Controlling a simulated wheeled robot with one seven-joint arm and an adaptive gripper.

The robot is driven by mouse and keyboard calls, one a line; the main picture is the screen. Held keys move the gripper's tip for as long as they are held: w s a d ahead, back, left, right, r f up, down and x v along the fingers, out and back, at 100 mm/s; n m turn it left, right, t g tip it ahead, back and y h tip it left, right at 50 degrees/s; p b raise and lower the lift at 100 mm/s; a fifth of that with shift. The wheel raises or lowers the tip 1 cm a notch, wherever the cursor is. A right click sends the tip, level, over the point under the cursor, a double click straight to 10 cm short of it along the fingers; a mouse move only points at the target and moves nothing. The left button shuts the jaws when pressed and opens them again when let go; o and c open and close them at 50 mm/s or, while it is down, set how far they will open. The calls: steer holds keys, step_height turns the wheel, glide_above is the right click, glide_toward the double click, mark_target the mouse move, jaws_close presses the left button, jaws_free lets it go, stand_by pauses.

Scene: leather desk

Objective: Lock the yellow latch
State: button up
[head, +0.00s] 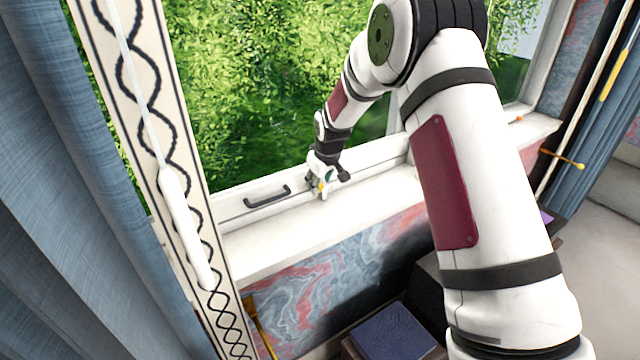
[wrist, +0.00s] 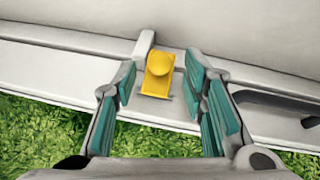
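My gripper (wrist: 160,80) is open, with one teal-padded finger to the left of the latch and one to the right. Gaps show on both sides, and I see no contact. In the head view my gripper (head: 321,186) is down at the bottom rail of the window (head: 230,206). It mostly hides the latch there.
A dark handle (head: 267,196) is on the rail left of my gripper in the head view; it also shows at right in the wrist view (wrist: 279,101). A white sill (head: 300,226) runs below. A blue curtain (head: 60,180) hangs at left, and a dark blue box (head: 390,332) is below.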

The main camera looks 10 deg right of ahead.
steer(key=shift+x, duration=0.95)
jaws_close()
